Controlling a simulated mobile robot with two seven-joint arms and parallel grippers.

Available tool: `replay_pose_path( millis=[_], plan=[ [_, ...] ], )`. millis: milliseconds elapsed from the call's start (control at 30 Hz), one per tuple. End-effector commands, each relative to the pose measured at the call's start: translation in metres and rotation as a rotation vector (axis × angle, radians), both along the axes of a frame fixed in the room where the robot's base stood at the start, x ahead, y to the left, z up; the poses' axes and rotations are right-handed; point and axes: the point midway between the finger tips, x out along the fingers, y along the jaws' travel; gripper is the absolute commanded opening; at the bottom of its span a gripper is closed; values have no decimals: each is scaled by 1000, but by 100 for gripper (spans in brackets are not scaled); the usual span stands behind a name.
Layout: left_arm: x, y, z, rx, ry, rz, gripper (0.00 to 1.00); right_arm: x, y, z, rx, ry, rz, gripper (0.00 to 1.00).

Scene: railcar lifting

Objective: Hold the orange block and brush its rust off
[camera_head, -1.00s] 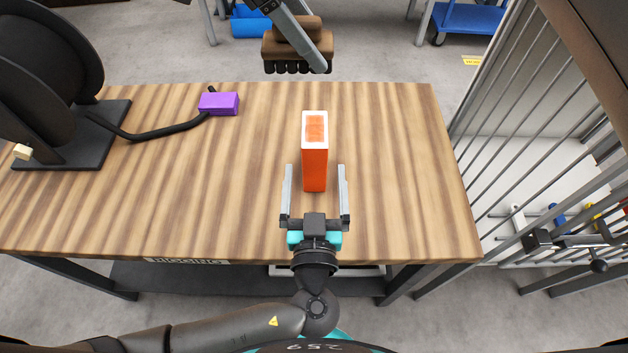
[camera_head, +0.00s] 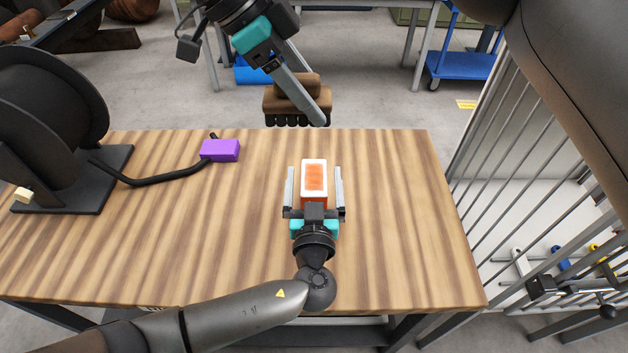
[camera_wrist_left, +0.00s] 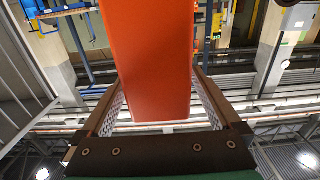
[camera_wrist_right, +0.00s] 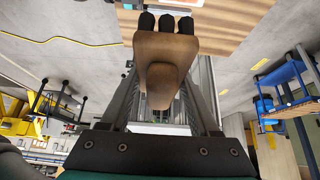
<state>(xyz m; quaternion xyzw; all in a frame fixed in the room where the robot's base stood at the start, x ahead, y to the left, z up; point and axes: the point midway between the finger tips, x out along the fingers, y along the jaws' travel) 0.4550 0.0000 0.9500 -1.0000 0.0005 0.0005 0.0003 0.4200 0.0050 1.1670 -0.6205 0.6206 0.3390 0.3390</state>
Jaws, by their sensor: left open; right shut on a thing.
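The orange block (camera_head: 314,180) stands upright on the wooden table, with a white-rimmed top that has a rust-orange patch in it. My left gripper (camera_head: 314,172) is open, with one finger on each side of the block; in the left wrist view the block (camera_wrist_left: 150,60) rises between the spread fingers, with a gap on at least the left side. My right gripper (camera_head: 308,108) is shut on a brown brush (camera_head: 296,100) and holds it above the table's far edge, bristles down. The brush also shows between the fingers in the right wrist view (camera_wrist_right: 163,60).
The wooden table (camera_head: 400,230) is clear right of the block. A purple block (camera_head: 220,150) on a black cable lies to the left, by a large dark reel (camera_head: 45,110). A metal barred rack (camera_head: 520,150) stands beyond the right edge.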

Motion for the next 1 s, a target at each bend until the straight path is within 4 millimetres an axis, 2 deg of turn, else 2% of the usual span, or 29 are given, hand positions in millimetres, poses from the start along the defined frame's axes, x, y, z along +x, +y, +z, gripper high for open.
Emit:
replay_pose_path(
  millis=[67,867,1000],
  plan=[
    [0,0,0,0,0,0,91,0,0,0,0,0,0,18],
    [0,0,0,1,0,1,1,0,0,0,0,0,0,18],
    [0,1,0,1,0,1,0,0,0,0,0,0,0,18]
  ],
)
